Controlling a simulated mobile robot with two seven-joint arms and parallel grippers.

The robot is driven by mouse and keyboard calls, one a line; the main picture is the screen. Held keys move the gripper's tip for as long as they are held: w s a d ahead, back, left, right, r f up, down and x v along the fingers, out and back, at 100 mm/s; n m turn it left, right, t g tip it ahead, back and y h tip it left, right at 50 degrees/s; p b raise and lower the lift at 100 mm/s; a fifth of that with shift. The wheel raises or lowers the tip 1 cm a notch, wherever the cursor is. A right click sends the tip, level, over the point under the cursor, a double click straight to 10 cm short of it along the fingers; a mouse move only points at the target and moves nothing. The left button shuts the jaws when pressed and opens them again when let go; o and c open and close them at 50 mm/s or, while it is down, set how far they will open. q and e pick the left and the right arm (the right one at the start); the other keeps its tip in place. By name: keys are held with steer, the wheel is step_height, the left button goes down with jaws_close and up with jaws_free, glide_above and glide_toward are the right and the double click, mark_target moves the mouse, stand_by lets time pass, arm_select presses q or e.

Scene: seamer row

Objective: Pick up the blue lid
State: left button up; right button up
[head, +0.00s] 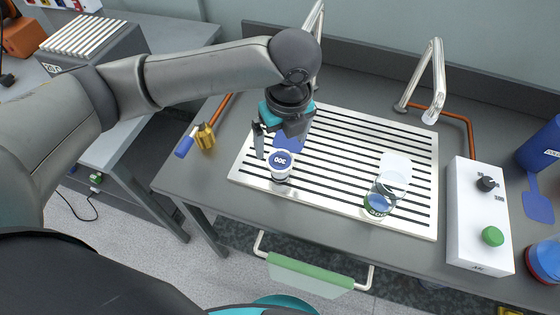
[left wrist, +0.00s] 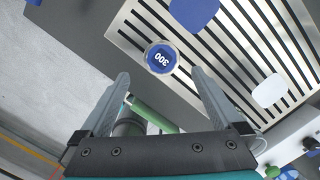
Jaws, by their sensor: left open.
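The blue lid (head: 289,141) lies flat on the slotted steel plate, partly hidden behind my left gripper in the head view. The left wrist view shows it as a rounded blue piece (left wrist: 193,10), cut off by the top edge. My left gripper (head: 279,147) is open and empty above the plate, close to the lid. My right gripper is not in view.
The cup (head: 281,168) stands at the plate's near left. A clear jar with a green label (head: 378,204) and a whitish lid (head: 396,163) are to its right. A white control box (head: 478,220) stands right of the plate (head: 340,135). Steel posts (head: 435,80) rise behind.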

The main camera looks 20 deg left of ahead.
mark_target(280, 160)
arm_select(q)
steer(key=shift+w+a+f+b, duration=0.15)
steer(key=shift+f+b, duration=0.3)
steer(key=shift+f, duration=1.1)
steer(key=shift+w+a+f+b, duration=0.15)
steer(key=shift+f+b, duration=0.25)
steer(key=shift+f, duration=1.15)
steer(key=shift+d, duration=0.1)
steer(key=shift+c, duration=0.2)
steer(key=shift+r, duration=0.1)
steer(key=c, duration=1.1)
